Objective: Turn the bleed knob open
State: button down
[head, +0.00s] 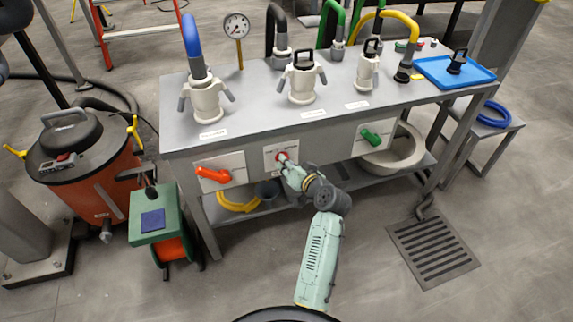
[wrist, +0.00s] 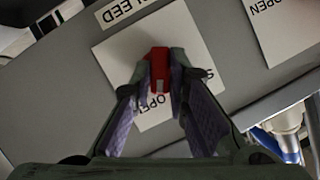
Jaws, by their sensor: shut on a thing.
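The bleed knob (wrist: 159,62) is red and sits on a white plate (wrist: 118,57) on the front panel of the bench. The plate carries the words OPEN and SHUT, partly hidden by my fingers, and a label ending in "LEED" shows above it in the wrist view. In the head view the red knob (head: 281,156) is small, at the middle of the panel. My gripper (wrist: 162,75) is shut on the knob, one finger on each side; in the head view my gripper (head: 286,163) reaches it from the front.
An orange handle (head: 213,175) is left of the knob and a green handle (head: 371,137) is to its right. Hose couplings (head: 208,98) and a gauge (head: 236,27) stand on the bench top. A red vacuum (head: 85,175) stands at left. Floor near the drain grate (head: 433,250) is clear.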

jog(key=shift+d+f+m+y+b, duration=0.1)
jog(key=shift+m+y+b, duration=0.2)
jog(key=shift+m+y, duration=0.6)
jog(key=shift+m, duration=0.4)
jog(key=c, duration=1.6)
grip_release()
jog(key=shift+o, duration=0.2)
jog(key=v, duration=1.2)
